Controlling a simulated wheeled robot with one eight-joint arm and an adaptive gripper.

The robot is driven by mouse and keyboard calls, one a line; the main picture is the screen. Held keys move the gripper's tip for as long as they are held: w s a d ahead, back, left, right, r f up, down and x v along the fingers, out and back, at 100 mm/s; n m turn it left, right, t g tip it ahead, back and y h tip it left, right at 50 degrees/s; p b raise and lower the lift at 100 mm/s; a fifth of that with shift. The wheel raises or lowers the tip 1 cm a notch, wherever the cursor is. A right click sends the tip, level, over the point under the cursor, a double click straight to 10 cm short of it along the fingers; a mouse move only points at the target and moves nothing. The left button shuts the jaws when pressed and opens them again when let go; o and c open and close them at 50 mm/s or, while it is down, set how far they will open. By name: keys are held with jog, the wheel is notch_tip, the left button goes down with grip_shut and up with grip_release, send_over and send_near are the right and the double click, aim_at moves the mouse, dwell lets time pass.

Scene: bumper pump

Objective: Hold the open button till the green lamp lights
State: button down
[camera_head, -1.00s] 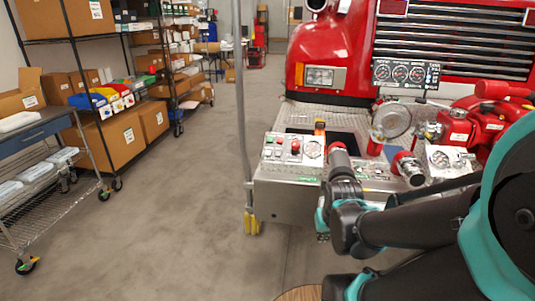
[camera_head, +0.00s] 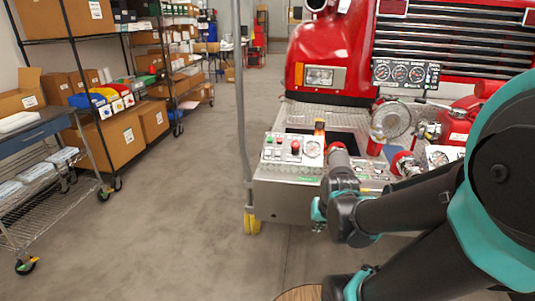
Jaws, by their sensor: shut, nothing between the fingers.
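The control panel (camera_head: 284,157) is a pale metal plate on the left of the truck's bumper. It carries a red button (camera_head: 295,147), several small controls and a round gauge (camera_head: 312,149). Which control is the open button, and whether a green lamp is lit, is too small to tell. My gripper (camera_head: 318,214) is shut and empty, small and partly hidden behind my dark wrist. It appears below and to the right of the panel in the picture, apart from the buttons.
A red-collared pipe fitting (camera_head: 337,148) stands right of the panel, close to my arm in the picture. A grey upright pole (camera_head: 241,100) rises at the bumper's left end. Shelving (camera_head: 95,98) and a wire cart (camera_head: 52,194) line the left. The floor (camera_head: 190,210) between is clear.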

aim_at(266, 150)
jog(key=w+a+r+m+t+y, duration=0.1)
jog(key=w+a+r+m+t, duration=0.2)
jog(key=w, duration=1)
jog(key=w+a+r+m+t+y, duration=0.1)
jog(key=w+a+r+m, duration=0.3)
jog(key=w, duration=0.9)
jog(key=w+a+r+m+t+y, duration=0.2)
jog(key=w+a+r+m+t, duration=0.2)
jog(key=w+a+m, duration=0.4)
jog(key=w+m, duration=0.3)
jog(key=w, duration=0.3)
jog(key=shift+r+t, duration=0.2)
jog(key=shift+t, duration=0.1)
jog(key=shift+a, duration=0.1)
jog(key=shift+w+d+f, duration=0.15)
jog(key=shift+w+f, duration=0.6)
jog(key=shift+f, duration=0.5)
jog(key=shift+w+d+f, duration=0.15)
jog(key=shift+w+f, duration=0.6)
jog(key=shift+f, duration=0.5)
jog(key=shift+w+d+f, duration=0.15)
jog(key=shift+w+f, duration=0.6)
jog(key=shift+f, duration=0.5)
jog(key=shift+f, duration=0.15)
jog(key=shift+w+f, duration=0.2)
jog(key=shift+w+d+f, duration=0.1)
jog(key=shift+w+f, duration=0.15)
jog(key=shift+f, duration=0.2)
